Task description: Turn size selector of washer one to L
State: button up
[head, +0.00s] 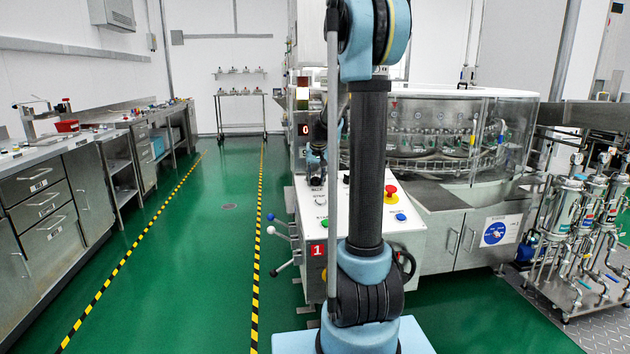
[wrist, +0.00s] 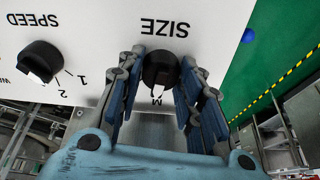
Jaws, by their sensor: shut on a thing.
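In the wrist view, the black size selector knob (wrist: 160,67) sits on a white panel under the upside-down word SIZE. Its white pointer mark is at the knob's lower edge, close to the letter M. No L shows; the fingers cover the panel on both sides of the knob. My gripper (wrist: 162,78) has its blue-padded fingers on either side of the knob and is shut on it. In the head view, washer one (head: 440,130) carries a red label with a 1. My arm hides the knob there, and I cannot make out my gripper clearly.
A black speed knob (wrist: 41,61) is beside the size knob on the same panel. In the head view, a red emergency button (head: 390,190) is on the sloped control panel. Levers (head: 283,235) stick out at its left. The green aisle (head: 230,240) is clear.

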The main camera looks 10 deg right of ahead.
jog(key=m, duration=0.4)
jog(key=shift+m+h, duration=0.4)
jog(key=shift+m, duration=1.2)
jog(key=o, duration=1)
jog(key=shift+o, duration=0.2)
jog(key=v, duration=1.1)
jog(key=shift+r, duration=0.45)
jog(key=shift+a, duration=0.1)
